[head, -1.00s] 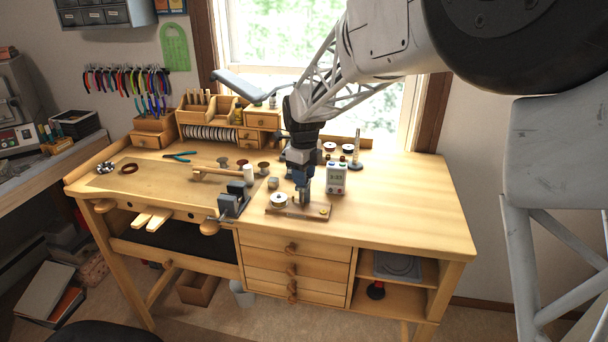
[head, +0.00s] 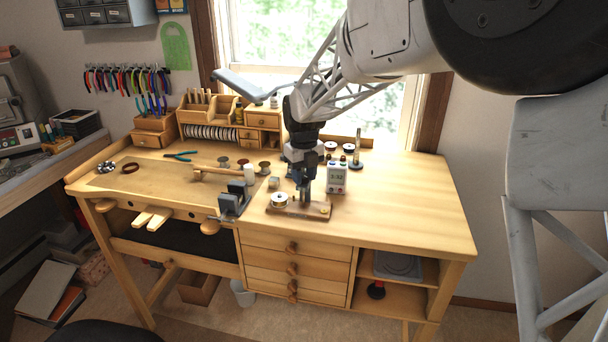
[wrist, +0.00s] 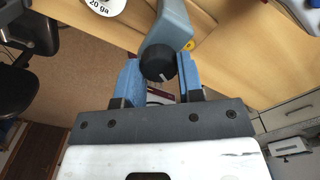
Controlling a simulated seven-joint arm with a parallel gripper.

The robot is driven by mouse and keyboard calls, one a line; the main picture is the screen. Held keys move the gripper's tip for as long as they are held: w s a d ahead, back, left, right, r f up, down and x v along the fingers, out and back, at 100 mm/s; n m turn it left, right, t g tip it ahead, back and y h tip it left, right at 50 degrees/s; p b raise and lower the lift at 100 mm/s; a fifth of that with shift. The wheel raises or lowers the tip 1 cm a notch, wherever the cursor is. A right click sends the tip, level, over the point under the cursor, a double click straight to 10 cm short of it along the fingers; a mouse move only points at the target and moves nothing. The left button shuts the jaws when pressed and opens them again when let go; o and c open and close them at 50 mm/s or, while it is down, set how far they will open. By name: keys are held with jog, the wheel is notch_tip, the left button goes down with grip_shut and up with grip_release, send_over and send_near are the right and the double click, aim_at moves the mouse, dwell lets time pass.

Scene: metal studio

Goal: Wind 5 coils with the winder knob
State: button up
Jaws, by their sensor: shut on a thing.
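The winder is a wooden base (head: 318,212) on the bench with a wire spool (head: 279,200) at its left end and a grey post (wrist: 172,25) topped by a black winder knob (wrist: 158,62). In the wrist view the knob sits between the two blue fingers of my gripper (wrist: 158,76), which is shut on it. In the head view my gripper (head: 304,190) points down over the winder and hides the knob and most of the post. A white box with a small display (head: 337,178) stands behind the winder to the right; its digits are too small to read.
A spool label reading "20 ga" (wrist: 100,5) shows in the wrist view. The bench's right side (head: 410,205) is clear.

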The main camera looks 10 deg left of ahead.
aim_at(304, 176)
jog(key=o, duration=0.9)
jog(key=shift+r, duration=0.1)
jog(key=shift+r, duration=3.85)
